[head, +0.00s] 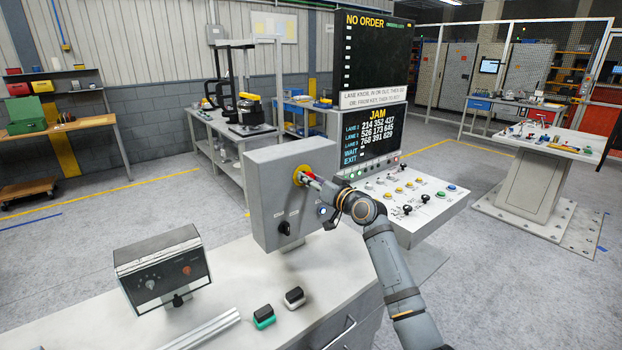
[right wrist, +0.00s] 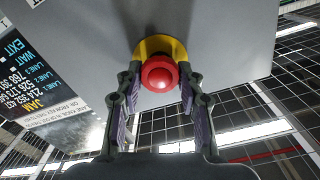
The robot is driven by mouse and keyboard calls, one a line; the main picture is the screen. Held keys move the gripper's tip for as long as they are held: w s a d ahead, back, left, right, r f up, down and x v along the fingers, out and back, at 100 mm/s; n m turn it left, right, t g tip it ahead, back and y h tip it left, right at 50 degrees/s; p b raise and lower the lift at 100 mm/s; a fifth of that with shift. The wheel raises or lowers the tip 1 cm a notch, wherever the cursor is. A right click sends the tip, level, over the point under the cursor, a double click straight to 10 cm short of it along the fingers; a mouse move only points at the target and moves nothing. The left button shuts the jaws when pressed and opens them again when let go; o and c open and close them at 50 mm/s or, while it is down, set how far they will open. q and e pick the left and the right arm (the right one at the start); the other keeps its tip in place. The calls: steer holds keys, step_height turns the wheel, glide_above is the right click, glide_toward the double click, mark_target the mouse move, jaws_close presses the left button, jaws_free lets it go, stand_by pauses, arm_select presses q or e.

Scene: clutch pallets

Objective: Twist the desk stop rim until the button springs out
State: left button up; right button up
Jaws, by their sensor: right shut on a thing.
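The desk stop is a red mushroom button (right wrist: 159,73) on a yellow collar (right wrist: 160,46), set in the face of a grey box. In the head view its yellow collar (head: 300,175) shows at the box's upper right. My right gripper (right wrist: 159,85) reaches it from the front, one finger on each side of the red rim, shut on it. In the head view the right gripper (head: 314,182) partly hides the button. I cannot tell whether the button is in or out. My left gripper is not in view.
The grey box (head: 262,190) stands on a pale desk and has a black knob (head: 286,228) below. A sloped button panel (head: 413,200) and a screen reading JAM (head: 377,138) are to the right. A small control box (head: 163,272) is at left, with two rocker-like pieces (head: 294,298) in front.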

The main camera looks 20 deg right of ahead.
steer(key=shift+r+m, duration=0.1)
steer(key=shift+m, duration=0.5)
steer(key=o, duration=1.2)
steer(key=shift+w, duration=0.1)
steer(key=v, duration=1.2)
